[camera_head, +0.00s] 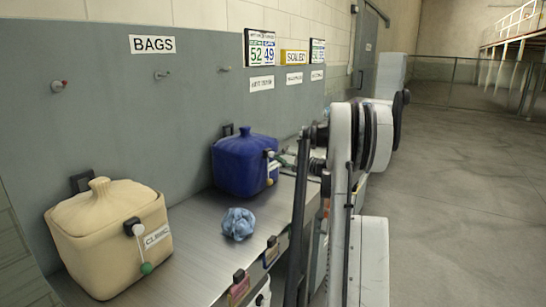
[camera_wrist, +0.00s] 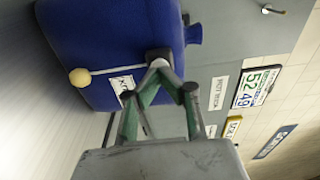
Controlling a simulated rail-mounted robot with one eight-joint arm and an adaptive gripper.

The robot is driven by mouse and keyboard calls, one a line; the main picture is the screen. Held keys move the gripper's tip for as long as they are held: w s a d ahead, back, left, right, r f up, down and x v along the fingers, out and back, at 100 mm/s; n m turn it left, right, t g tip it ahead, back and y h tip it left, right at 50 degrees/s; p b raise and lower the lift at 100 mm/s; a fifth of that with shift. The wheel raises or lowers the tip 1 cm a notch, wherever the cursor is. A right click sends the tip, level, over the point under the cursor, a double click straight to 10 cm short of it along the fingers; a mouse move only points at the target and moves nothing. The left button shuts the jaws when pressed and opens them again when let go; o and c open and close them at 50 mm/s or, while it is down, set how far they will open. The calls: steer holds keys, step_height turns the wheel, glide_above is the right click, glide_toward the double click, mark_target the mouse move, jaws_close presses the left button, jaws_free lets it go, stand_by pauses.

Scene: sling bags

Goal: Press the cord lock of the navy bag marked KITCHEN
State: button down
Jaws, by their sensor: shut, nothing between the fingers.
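The navy bag (camera_head: 238,165) stands on the metal bench and fills the upper left of the wrist view (camera_wrist: 100,35). Its white label (camera_wrist: 121,84) is partly hidden by my gripper; only its first letters show. The dark cord lock (camera_wrist: 158,54) sits on the bag's face, with a cord running to a pale yellow ball (camera_wrist: 79,77). My gripper (camera_wrist: 160,64) is shut and empty, its fingertips right at the cord lock. In the head view my gripper (camera_head: 283,156) is at the bag's right side. Whether the fingertips touch the lock I cannot tell.
A beige bag (camera_head: 108,238) with a CLINIC label and a green cord ball (camera_head: 147,268) stands at the near left of the bench (camera_head: 200,262). A crumpled blue cloth (camera_head: 238,223) lies between the bags. Pegs and signs line the grey wall panel (camera_head: 190,110) behind.

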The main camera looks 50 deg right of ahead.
steer(key=shift+w, duration=1.15)
stand_by(1.0)
steer(key=shift+s, duration=0.1)
steer(key=s+b, duration=0.1)
steer(key=s, duration=0.5)
steer(key=shift+s, duration=0.4)
stand_by(0.7)
